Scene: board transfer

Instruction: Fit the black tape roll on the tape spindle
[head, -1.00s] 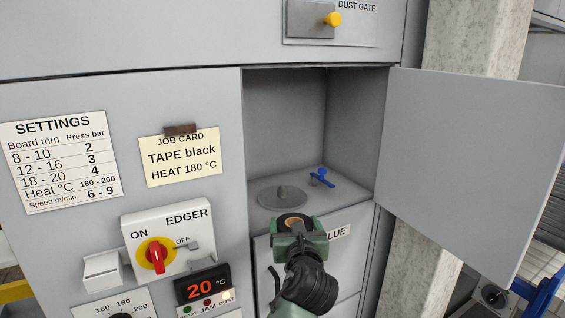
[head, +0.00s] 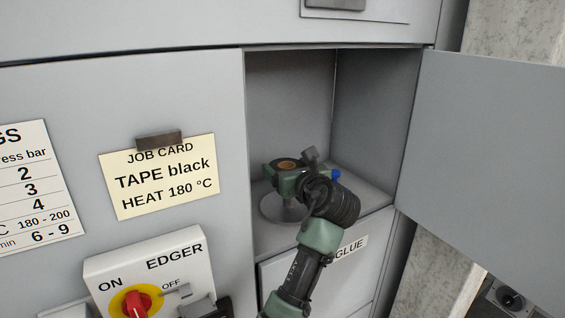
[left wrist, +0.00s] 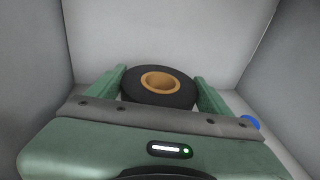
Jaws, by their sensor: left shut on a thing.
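The black tape roll (left wrist: 158,96) with a tan core sits between the fingers of my left gripper (left wrist: 160,92) in the left wrist view. The roll (head: 286,163) also shows in the head view, held inside the open compartment. My left gripper (head: 287,168) is shut on it, above the grey round plate of the tape spindle (head: 273,211). The spindle's post is hidden behind the gripper and roll, so I cannot tell whether the core is around it. My right gripper is not in view.
A blue lever (head: 336,175) stands right of the gripper on the compartment floor. The compartment walls are close on both sides. The cabinet door (head: 490,160) stands open at the right. A job card (head: 160,175) reads "TAPE black".

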